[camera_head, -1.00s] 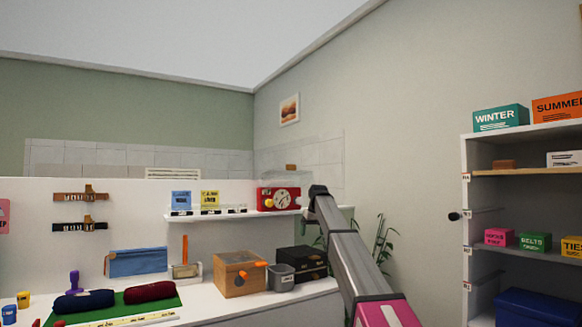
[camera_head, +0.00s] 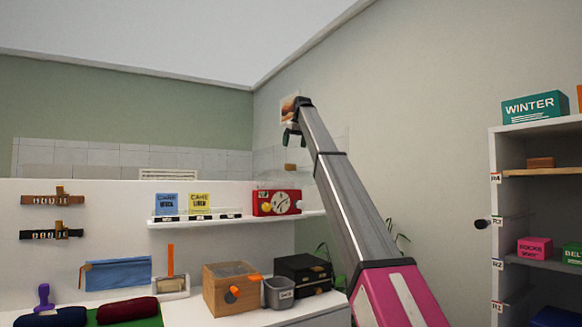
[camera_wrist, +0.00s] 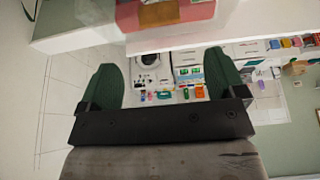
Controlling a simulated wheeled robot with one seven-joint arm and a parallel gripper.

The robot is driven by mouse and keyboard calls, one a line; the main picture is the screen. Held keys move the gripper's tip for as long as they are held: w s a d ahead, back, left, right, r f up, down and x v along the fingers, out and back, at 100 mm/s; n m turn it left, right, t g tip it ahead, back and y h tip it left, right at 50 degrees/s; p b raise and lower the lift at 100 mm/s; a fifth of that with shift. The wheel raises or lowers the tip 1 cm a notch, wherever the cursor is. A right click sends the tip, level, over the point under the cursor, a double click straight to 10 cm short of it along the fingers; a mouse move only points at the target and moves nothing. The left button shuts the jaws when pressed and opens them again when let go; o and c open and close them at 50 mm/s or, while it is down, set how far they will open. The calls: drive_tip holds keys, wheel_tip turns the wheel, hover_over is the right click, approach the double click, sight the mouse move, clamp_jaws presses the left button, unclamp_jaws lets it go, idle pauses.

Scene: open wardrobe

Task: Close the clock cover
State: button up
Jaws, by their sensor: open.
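The red clock (camera_head: 263,205) with a round white dial stands on the wall shelf in the head view. A see-through panel stands raised above it, with a brown tab (camera_head: 291,167); this looks like the clock cover, standing open. My gripper (camera_head: 292,137) is above the tab and clock, in front of the wall picture. In the wrist view, its two dark green fingers are wide apart with nothing between them (camera_wrist: 161,62). The clock's reddish body (camera_wrist: 197,10) and the brown tab (camera_wrist: 160,14) show at the top edge, beyond the fingertips.
The white shelf (camera_head: 225,220) also holds a blue and a yellow card. Below are a wooden box (camera_head: 222,290), a grey bin (camera_head: 278,294) and a black box (camera_head: 303,272). A wardrobe (camera_head: 498,180) stands at the right. Air around my gripper looks free.

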sight(291, 168)
drive_tip(key=x, duration=1)
drive_tip(key=shift+w+f, duration=0.1)
drive_tip(key=shift+f, duration=0.2)
drive_tip(key=c, duration=1.3)
drive_tip(key=shift+s+d+f+t, duration=0.3)
drive_tip(key=shift+s+f, duration=0.2)
drive_tip(key=shift+s, duration=0.05)
wheel_tip(291, 168, down, 16)
drive_tip(key=s+d+t+y, duration=0.2)
drive_tip(key=s+t+y, duration=0.1)
drive_tip(key=t+y, duration=0.65)
drive_tip(key=shift+t+h, duration=0.75)
drive_tip(key=shift+h, duration=0.1)
drive_tip(key=shift+w+a+f, duration=0.45)
drive_tip(key=shift+w+f, duration=0.25)
drive_tip(key=shift+f, duration=0.5)
drive_tip(key=shift+w+a+f, duration=0.45)
drive_tip(key=shift+w+f, duration=0.2)
drive_tip(key=shift+f, duration=0.55)
drive_tip(key=shift+w+a+f, duration=0.45)
drive_tip(key=shift+w+f, duration=0.25)
drive_tip(key=shift+f, duration=0.5)
